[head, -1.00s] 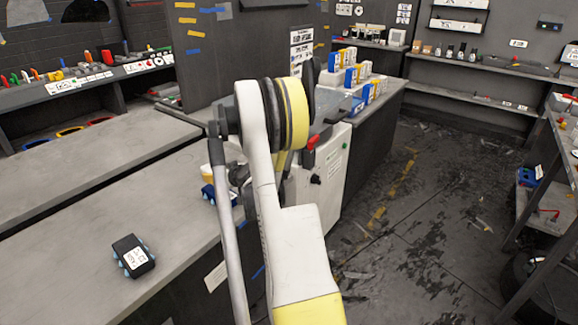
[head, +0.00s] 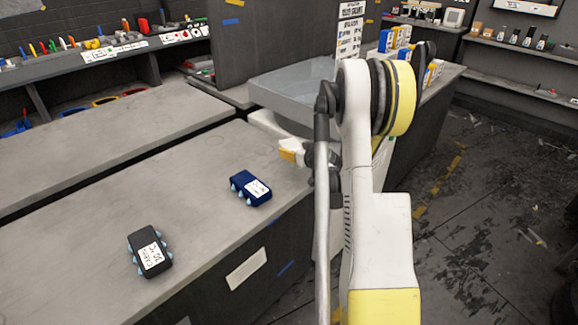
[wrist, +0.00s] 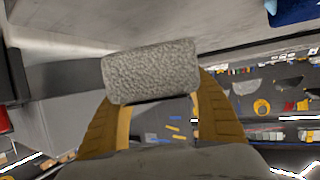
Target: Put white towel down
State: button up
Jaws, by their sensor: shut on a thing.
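The white towel, a light grey-white textured block (wrist: 150,72), is held across the tips of my gripper's two yellow fingers in the wrist view. My gripper (wrist: 153,84) is shut on it, with a finger at each end. In the head view, a yellow part of my gripper (head: 289,153) shows above the right end of the grey counter (head: 110,215), left of my arm. My arm hides most of the gripper there, and I cannot make out the towel clearly. In the wrist view the towel looks clear of any surface.
A dark blue labelled item (head: 250,188) and a black labelled item (head: 149,253) stand on the counter. Free room lies around them and to their left. A grey tray-like surface (head: 292,88) is behind my gripper. A tool shelf (head: 110,55) runs along the back left.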

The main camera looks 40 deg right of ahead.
aim_at(287, 168)
jog(key=w+f, duration=0.1)
jog(key=w+a+f, duration=0.1)
jog(key=shift+w+b, duration=0.35)
jog(key=shift+b, duration=0.05)
notch_tip(287, 168, down, 4)
jog(key=shift+b, duration=1.2)
jog(key=shift+r, duration=0.15)
jog(key=o, duration=1.3)
